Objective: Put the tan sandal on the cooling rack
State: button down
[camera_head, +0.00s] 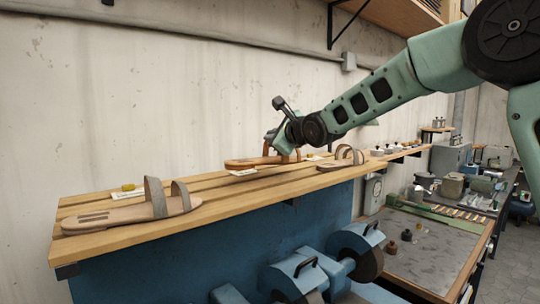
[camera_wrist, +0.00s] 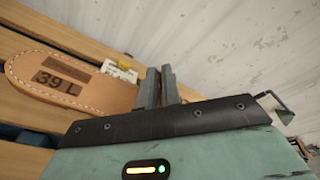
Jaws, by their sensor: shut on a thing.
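The tan sandal (camera_head: 250,162) is orange-brown and lies level at the middle of the slatted wooden shelf, its sole end pointing left. In the wrist view its stitched insole (camera_wrist: 62,82) shows, marked "39 L". My gripper (camera_head: 283,150) is at the strap end of this sandal and is shut on it. The fingers (camera_wrist: 160,88) hide the exact grip, and the strap is mostly hidden. I cannot tell whether the sole touches the slats. The slatted shelf (camera_head: 225,202) looks like the cooling rack, though no label confirms it.
A paler sandal with grey straps (camera_head: 130,215) lies at the shelf's left. Another sandal (camera_head: 342,160) lies to the right of my gripper. Small paper tags and yellow bits lie along the back. The wall (camera_head: 150,100) is close behind. Blue grinding machines (camera_head: 295,275) stand below.

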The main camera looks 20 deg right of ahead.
aim_at(264, 152)
jog(key=shift+f+p, duration=0.35)
jog(key=shift+f, duration=1.9)
jog(key=c, duration=1.6)
grip_release()
jog(key=shift+o, duration=0.2)
jog(key=shift+s, duration=0.1)
jog(key=b+v, duration=0.2)
jog(key=v, duration=0.9)
jog(key=shift+s, duration=0.4)
jog(key=shift+d+r, duration=0.1)
